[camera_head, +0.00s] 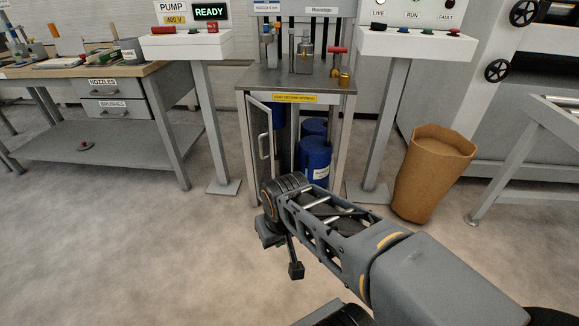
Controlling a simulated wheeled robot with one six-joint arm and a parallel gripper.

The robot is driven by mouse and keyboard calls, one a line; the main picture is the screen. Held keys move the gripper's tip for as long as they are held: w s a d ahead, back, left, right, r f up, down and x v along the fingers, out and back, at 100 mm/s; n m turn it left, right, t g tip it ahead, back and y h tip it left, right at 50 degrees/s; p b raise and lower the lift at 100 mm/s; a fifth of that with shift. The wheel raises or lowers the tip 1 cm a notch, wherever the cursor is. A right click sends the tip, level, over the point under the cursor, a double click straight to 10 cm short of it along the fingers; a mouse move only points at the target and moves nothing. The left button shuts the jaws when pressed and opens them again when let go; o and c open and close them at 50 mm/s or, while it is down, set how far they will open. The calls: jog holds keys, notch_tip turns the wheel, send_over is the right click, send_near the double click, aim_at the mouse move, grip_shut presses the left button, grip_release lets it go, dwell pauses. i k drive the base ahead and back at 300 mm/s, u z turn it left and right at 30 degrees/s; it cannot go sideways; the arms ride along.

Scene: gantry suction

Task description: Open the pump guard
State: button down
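A grey metal cabinet (296,82) stands in the middle back, with a small yellow label (295,98) too small to read surely. Its narrow framed door (253,118), which may be the pump guard, is at the left of the front and stands swung open toward me. A light handle (263,146) is on the door. Blue drums (316,158) show inside. My gripper (282,254) is in front of and below the door, apart from it, pointing down. Its two dark fingers look spread with nothing between them. My wrist hides the cabinet's lower front.
A pump control stand (188,44) reading READY is left of the cabinet; another stand (417,42) is right. A brown bin (432,172) stands at right. A workbench (100,70) with drawers is at left. The floor in front is clear.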

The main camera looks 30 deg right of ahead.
aim_at(248, 99)
jog(key=z, duration=0.6)
jog(key=i, duration=1.1)
jog(key=u, duration=0.45)
